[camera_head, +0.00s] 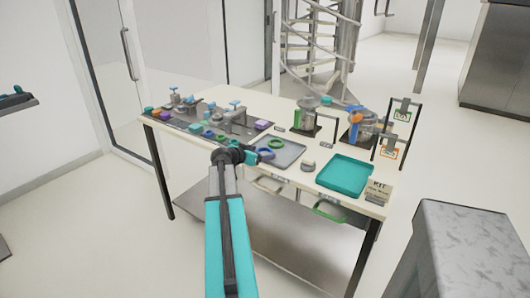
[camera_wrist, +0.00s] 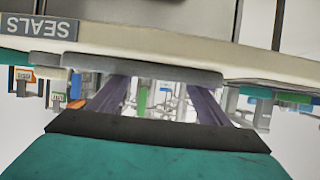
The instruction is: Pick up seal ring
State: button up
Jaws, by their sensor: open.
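A green ring (camera_head: 277,143) lies in the grey tray (camera_head: 291,151) at the front middle of the table. I cannot tell which is the seal ring. My gripper is at the table's front edge, close to the tray's left side. In the wrist view my gripper (camera_wrist: 155,98) has its two dark fingers apart with nothing seen held between them. No ring is clear there. An upside-down SEALS label (camera_wrist: 49,28) shows on the table's edge.
A small round pale piece (camera_head: 308,165) sits between the trays. A dark mat (camera_head: 200,120) with several coloured parts lies left. Metal pots (camera_head: 306,116) stand behind. A lower shelf (camera_head: 290,235) is below.

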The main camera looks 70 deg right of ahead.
jog(key=shift+d, duration=0.1)
dwell(0.5)
jog(key=c, duration=1.1)
jog(key=shift+r, duration=0.1)
jog(key=shift+r+b, duration=0.5)
jog(key=shift+r, duration=0.95)
jog(key=shift+s+a+r, duration=0.15)
jog(key=shift+s+a, duration=0.05)
jog(key=s+a+b, duration=0.3)
jog(key=s, duration=0.1)
jog(key=s+a+r+b, duration=0.1)
jog(key=s+a+b, duration=0.1)
jog(key=s+a, duration=0.1)
jog(key=s+a+b, duration=0.3)
jog(key=s, duration=0.1)
jog(key=shift+s+a+r+b, duration=0.15)
jog(key=shift+s+a+b, duration=0.15)
jog(key=shift+a, duration=0.1)
jog(key=shift+s+a+r, duration=0.1)
